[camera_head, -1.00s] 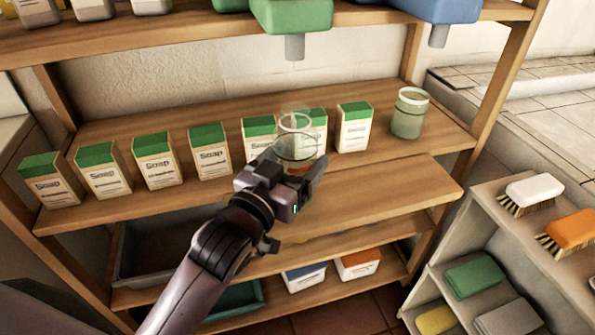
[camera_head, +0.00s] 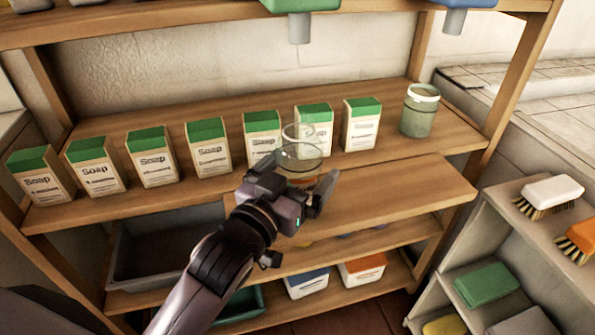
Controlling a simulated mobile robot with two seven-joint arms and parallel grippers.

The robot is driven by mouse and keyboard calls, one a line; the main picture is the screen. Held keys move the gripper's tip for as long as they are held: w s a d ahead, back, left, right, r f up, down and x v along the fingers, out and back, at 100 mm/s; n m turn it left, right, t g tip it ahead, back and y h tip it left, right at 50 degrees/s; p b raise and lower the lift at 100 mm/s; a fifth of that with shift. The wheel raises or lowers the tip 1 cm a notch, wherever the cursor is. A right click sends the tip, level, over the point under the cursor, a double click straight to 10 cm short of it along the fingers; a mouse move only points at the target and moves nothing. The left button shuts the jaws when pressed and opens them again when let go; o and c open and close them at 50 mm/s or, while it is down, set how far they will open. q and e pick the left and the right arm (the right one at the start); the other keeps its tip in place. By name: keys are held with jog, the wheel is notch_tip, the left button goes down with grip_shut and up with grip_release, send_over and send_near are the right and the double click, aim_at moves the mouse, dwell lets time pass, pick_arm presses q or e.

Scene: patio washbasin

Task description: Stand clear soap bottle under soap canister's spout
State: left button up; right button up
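The clear soap bottle (camera_head: 301,157) is a see-through, round-mouthed vessel, upright near the front of the middle shelf, with a little orange near its base. In the picture it is below the spout (camera_head: 299,28) of the green soap canister (camera_head: 299,5); I cannot tell whether it is directly under it in depth. My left gripper (camera_head: 297,188) reaches in from the front at the bottle's lower part. Its fingers look spread, one on each side of the bottle. The bottle's base is partly hidden by the gripper. My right gripper is not in view.
Several green-topped soap boxes (camera_head: 210,150) stand in a row behind and left of the bottle. A greenish jar (camera_head: 420,110) stands at the right shelf end. A blue canister's spout (camera_head: 455,22) hangs above right. A side rack (camera_head: 500,225) with brushes stands at right.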

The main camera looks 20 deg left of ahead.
pick_arm(q)
jog(key=shift+r, duration=0.2)
jog(key=shift+s+f, duration=0.1)
jog(key=shift+s, duration=0.15)
jog(key=s+a+p, duration=0.2)
jog(key=s, duration=0.9)
jog(key=shift+a, duration=0.15)
jog(key=shift+s, duration=0.1)
